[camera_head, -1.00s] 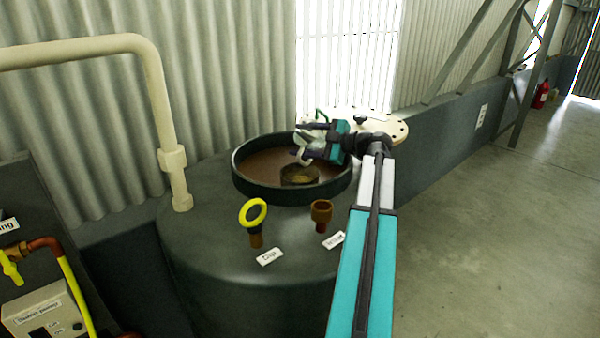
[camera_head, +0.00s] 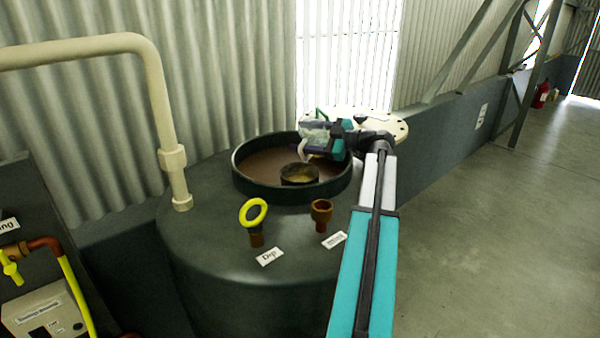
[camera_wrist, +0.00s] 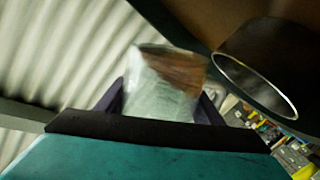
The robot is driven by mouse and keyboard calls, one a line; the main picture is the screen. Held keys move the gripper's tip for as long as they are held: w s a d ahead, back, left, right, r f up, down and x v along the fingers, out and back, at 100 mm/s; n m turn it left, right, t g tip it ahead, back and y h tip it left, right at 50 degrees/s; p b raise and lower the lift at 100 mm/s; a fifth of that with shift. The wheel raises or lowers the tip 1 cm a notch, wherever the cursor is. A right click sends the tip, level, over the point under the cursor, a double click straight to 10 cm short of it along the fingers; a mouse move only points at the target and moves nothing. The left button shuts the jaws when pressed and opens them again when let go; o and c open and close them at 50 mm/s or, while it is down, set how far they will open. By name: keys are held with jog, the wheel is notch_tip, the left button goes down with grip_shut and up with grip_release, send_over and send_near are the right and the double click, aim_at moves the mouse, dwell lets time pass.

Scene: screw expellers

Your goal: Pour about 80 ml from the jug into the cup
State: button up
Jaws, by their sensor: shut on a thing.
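My gripper (camera_head: 330,141) is shut on a clear jug (camera_head: 314,134) above the round opening of the dark tank. In the wrist view, the jug (camera_wrist: 168,92) sits between the dark fingers and is blurred; brown shows through its upper right side. Its fill level cannot be read. A dark round vessel with a yellowish inside, apparently the cup (camera_head: 300,179), stands in the opening, below and left of the gripper. A dark round shape with a bright rim (camera_wrist: 262,85), perhaps this cup, is right of the jug in the wrist view. No clear stream is visible.
The dark tank (camera_head: 250,250) has a raised rim (camera_head: 248,187) around a brown surface. A yellow ring handle (camera_head: 253,214) and a brown fitting (camera_head: 321,212) stand in front. A cream pipe (camera_head: 158,110) rises at left. Floor at right is clear.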

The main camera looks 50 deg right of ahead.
aim_at(317, 126)
jog(key=shift+d+r, duration=0.25)
jog(key=shift+r, duration=0.05)
jog(key=shift+w+d+f+m, duration=0.1)
jog(key=shift+d+m, duration=0.35)
jog(key=shift+m, duration=0.55)
jog(key=shift+d+r+m+t+y, duration=0.3)
jog(key=shift+d+r+m, duration=0.25)
jog(key=shift+m, duration=0.35)
jog(key=shift+d+r+m+t+y, duration=0.2)
jog(key=shift+d+r+m+t, duration=0.15)
jog(key=shift+r+m, duration=0.45)
jog(key=shift+f, duration=0.15)
